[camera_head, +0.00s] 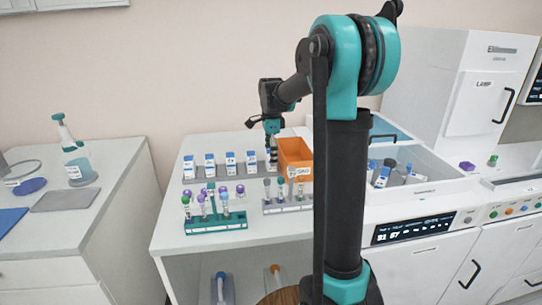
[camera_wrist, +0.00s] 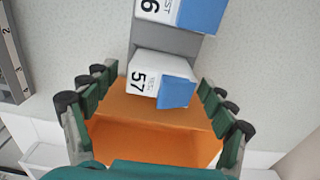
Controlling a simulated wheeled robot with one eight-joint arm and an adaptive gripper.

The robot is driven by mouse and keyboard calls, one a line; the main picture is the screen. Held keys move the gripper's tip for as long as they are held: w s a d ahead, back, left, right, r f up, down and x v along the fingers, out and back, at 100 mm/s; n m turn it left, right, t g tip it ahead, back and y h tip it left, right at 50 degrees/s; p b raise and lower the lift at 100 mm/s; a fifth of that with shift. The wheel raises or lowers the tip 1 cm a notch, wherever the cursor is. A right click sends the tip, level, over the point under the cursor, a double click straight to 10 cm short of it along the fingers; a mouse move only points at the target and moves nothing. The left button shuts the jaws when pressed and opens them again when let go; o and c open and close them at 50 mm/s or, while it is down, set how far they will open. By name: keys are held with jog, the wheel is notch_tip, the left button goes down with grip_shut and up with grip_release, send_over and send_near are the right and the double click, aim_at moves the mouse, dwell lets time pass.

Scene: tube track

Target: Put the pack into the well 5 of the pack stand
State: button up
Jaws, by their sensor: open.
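The pack stand (camera_head: 220,177) is a long grey strip on the white table, with several white packs with blue tops standing along it. In the wrist view, a pack marked 57 (camera_wrist: 142,78) sits by the near end of the grey stand (camera_wrist: 168,41). Another pack, its label ending in 6 (camera_wrist: 160,10), stands farther along. My gripper (camera_head: 271,150) is over the right end of the row, beside the orange bin. In the wrist view, my open gripper (camera_wrist: 155,86) has its fingers apart on both sides of pack 57. Well numbers cannot be read.
A teal tube rack (camera_head: 215,224) and a grey tube rack (camera_head: 287,207) stand in front of the stand. A white machine (camera_head: 430,187) is at the right.

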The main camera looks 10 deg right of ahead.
notch_tip(320, 180, up, 12)
dwell(0.7)
dwell(0.4)
